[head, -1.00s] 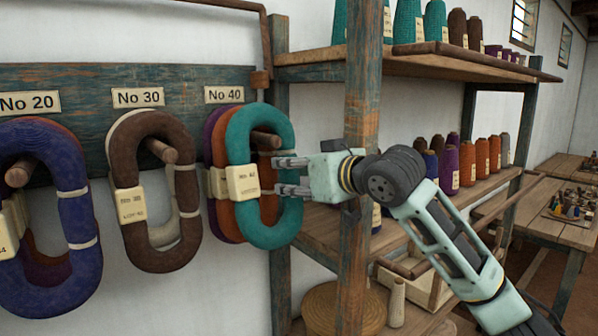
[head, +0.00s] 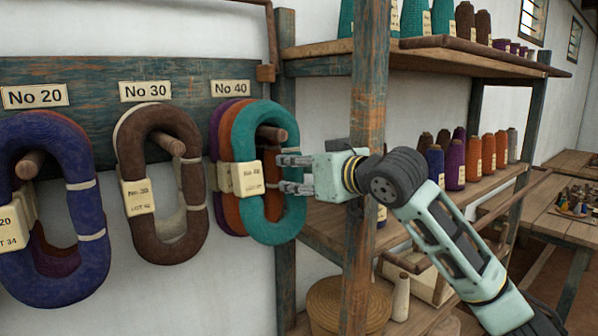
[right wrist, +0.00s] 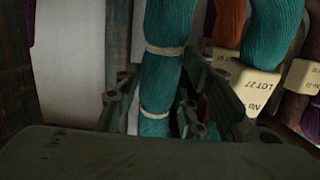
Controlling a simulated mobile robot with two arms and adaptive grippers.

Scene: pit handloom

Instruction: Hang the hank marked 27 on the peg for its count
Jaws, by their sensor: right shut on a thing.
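A teal hank (head: 292,210) hangs upright at the front of the No 40 peg (head: 272,133), which passes through its loop near the top. Its cream tag (head: 247,178) reads LOT 27 in the right wrist view (right wrist: 259,86). My right gripper (head: 282,174) is shut on the right side of this hank, and its fingers flank the teal strand (right wrist: 160,85) in the wrist view. An orange hank (head: 230,211) and a purple one (head: 216,140) hang behind it. The No 40 label (head: 230,88) is above. My left gripper is not in view.
A brown hank (head: 132,150) hangs on the No 30 peg (head: 172,144), and a blue hank (head: 88,220) on the No 20 peg (head: 28,164). A shelf post (head: 368,85) stands close to my right wrist. Yarn cones fill the shelves (head: 430,58) at right.

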